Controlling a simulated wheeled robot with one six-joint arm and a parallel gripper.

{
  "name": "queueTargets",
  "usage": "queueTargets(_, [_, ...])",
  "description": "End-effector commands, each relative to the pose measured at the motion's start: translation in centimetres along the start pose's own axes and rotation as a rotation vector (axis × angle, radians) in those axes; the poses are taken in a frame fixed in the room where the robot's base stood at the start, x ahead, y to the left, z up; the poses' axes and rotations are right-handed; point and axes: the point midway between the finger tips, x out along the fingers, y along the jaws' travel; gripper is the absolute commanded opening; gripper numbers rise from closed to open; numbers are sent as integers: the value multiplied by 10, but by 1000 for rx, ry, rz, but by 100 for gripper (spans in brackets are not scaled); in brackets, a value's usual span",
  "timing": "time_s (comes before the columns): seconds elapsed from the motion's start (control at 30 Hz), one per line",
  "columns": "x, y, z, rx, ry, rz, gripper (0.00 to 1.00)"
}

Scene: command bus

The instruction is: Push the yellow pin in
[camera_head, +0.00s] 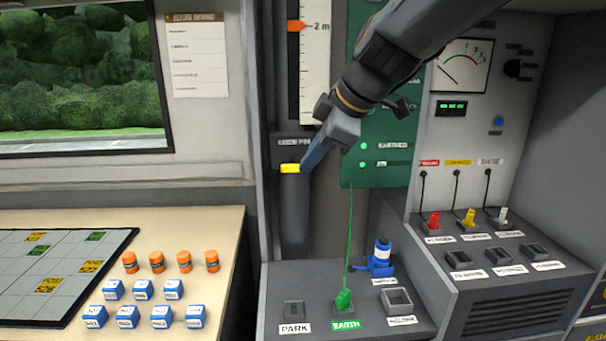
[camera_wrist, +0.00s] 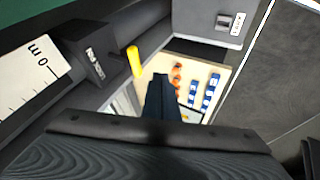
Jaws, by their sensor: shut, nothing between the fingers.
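The yellow pin (camera_head: 290,168) sticks out sideways from the dark grey mast housing (camera_head: 294,205), below a small label. In the wrist view the pin (camera_wrist: 134,62) juts from a dark block (camera_wrist: 85,50), with much of its length showing. My gripper (camera_head: 307,166) is shut and empty, reaching down from the upper right. Its tip is close to the right end of the pin in the head view. In the wrist view my fingertips (camera_wrist: 160,78) are just right of the pin, with a small gap between them in the picture. I cannot tell whether they touch.
A height scale with an orange marker (camera_head: 297,26) stands above the housing. A green panel (camera_head: 385,150) is behind my arm. Below is a grey console (camera_head: 365,310) with a green plug (camera_head: 344,300) and a blue part (camera_head: 381,260). A table with small blocks is at left.

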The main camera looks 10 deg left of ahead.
Motion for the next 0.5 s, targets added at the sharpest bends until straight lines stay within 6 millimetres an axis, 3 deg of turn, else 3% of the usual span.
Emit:
queueTargets(0.2, [-40,1,1,1,0,4,0])
queueTargets(0.5, [-57,0,0,1,0,0,0])
